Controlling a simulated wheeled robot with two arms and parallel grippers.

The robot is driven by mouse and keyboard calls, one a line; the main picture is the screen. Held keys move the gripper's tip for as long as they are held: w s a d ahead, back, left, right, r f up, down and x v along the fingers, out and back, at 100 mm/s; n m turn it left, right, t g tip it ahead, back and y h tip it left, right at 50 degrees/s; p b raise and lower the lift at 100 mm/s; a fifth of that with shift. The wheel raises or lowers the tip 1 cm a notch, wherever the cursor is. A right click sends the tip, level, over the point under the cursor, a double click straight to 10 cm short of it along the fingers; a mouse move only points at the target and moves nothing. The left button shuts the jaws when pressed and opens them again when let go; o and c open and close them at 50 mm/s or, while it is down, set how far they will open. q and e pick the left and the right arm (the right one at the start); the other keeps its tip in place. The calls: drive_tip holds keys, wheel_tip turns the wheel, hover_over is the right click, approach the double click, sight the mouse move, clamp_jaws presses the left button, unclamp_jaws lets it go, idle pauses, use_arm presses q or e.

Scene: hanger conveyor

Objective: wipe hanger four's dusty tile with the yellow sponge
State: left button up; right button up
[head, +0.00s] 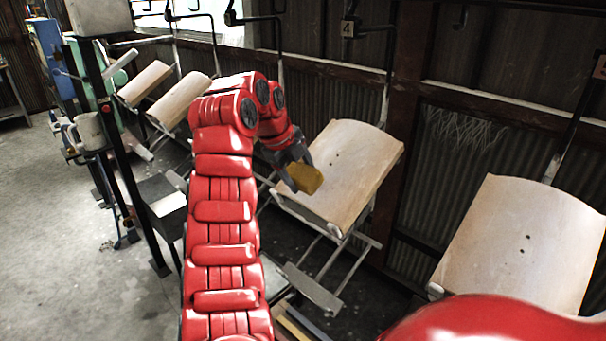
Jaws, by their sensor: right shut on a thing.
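A tag marked 4 (347,29) hangs on a black hanger at the top. Below it hangs a pale, curved wooden panel (355,165) with small dark spots near its middle. It is tilted. I take it as hanger four's tile; I cannot make out dust on it. My right gripper (300,177) is shut on the yellow sponge (308,179). The sponge overlaps the panel's left part in the head view. I cannot tell whether it touches the surface. My left gripper is not in view.
A similar panel (520,240) hangs at the right. Two more panels (180,99) (146,82) hang farther left. A metal frame (315,290) sits under the middle panel. A corrugated wall (455,160) stands behind. Grey floor (75,260) is open at the left.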

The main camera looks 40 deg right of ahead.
sight(299, 172)
drive_tip(key=shift+p+v, duration=1.1)
drive_tip(key=shift+v, duration=0.45)
drive_tip(key=shift+f, duration=0.1)
